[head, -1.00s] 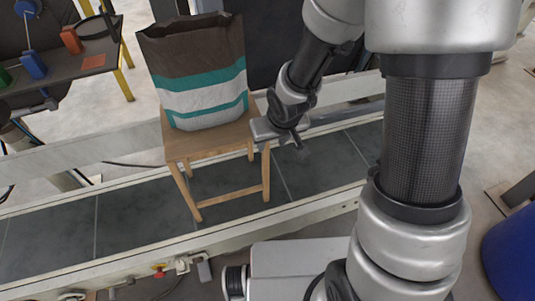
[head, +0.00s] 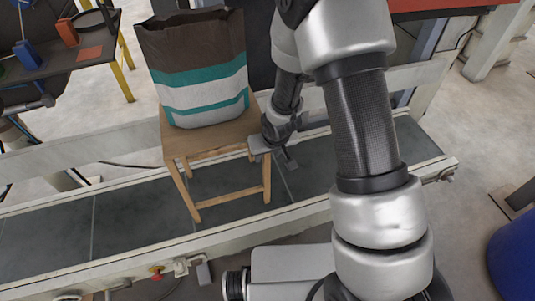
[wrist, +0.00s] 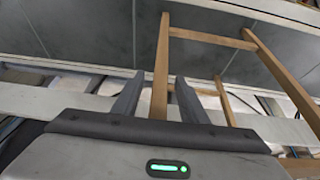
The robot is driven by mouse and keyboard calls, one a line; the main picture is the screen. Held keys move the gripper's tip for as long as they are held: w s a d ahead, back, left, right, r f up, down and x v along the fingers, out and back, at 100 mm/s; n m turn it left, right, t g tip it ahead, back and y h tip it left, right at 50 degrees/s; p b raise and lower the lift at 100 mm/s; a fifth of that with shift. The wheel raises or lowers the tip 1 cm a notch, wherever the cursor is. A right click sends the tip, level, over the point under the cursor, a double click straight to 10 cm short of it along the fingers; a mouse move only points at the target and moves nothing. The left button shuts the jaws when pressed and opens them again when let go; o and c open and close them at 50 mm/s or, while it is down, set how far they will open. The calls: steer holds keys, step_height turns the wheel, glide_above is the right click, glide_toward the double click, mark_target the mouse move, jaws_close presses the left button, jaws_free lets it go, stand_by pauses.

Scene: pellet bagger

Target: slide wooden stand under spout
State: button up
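The wooden stand (head: 213,141) stands upright on the dark conveyor belt, left of my gripper in the head view. An open-topped brown, white and teal bag (head: 200,75) stands on its seat. My gripper (head: 258,149) is beside the seat's right edge. In the wrist view, the fingers of my gripper (wrist: 158,100) are apart, with a leg of the stand (wrist: 161,65) showing between them. Gaps show on both sides of that leg, so I see no grip on it. I cannot clearly make out the spout.
The conveyor belt (head: 130,215) runs across the view between pale side rails and is clear left of the stand. A dark table (head: 70,62) with coloured items stands at the upper left. A blue drum (head: 515,255) is at the lower right.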

jaws_close()
stand_by(1.4)
